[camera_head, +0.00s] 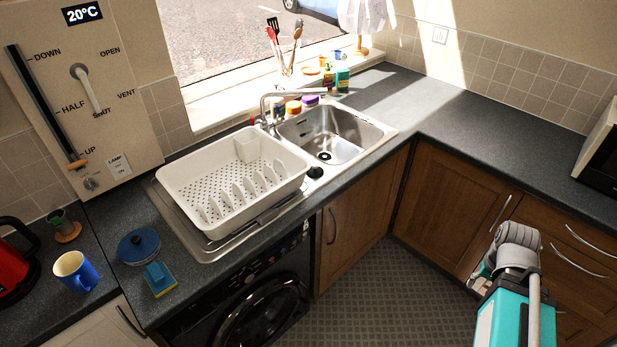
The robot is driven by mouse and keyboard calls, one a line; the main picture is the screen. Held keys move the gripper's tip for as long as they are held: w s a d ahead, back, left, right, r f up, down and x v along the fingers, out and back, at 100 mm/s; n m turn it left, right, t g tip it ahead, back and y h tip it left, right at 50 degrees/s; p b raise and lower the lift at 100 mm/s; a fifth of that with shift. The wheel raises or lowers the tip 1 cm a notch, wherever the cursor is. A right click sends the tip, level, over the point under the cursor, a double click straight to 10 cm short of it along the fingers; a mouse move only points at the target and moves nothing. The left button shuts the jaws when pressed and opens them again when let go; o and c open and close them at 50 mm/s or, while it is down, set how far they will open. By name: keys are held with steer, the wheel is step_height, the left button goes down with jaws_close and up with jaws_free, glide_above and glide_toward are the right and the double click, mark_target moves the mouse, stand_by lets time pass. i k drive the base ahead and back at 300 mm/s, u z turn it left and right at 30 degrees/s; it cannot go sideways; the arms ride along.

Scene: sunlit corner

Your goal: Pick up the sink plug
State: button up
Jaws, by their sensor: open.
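The sink plug (316,172) is a small black round piece. It sits on the steel strip between the sink bowl (345,128) and the white dish rack (178,178). The bowl looks empty, with a dark drain hole (324,156) in its floor. My gripper (480,274) is at the lower right, in front of the wooden cabinets and well away from the plug. It is open, with nothing seen in it. My arm partly hides it, so its fingers are hard to make out.
A tap (268,108) rises behind the sink, with several jars and a utensil holder (284,72) near the window. The right worktop (480,115) is mostly clear.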

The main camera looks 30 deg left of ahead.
mark_target(315, 171)
steer(key=u, duration=0.65)
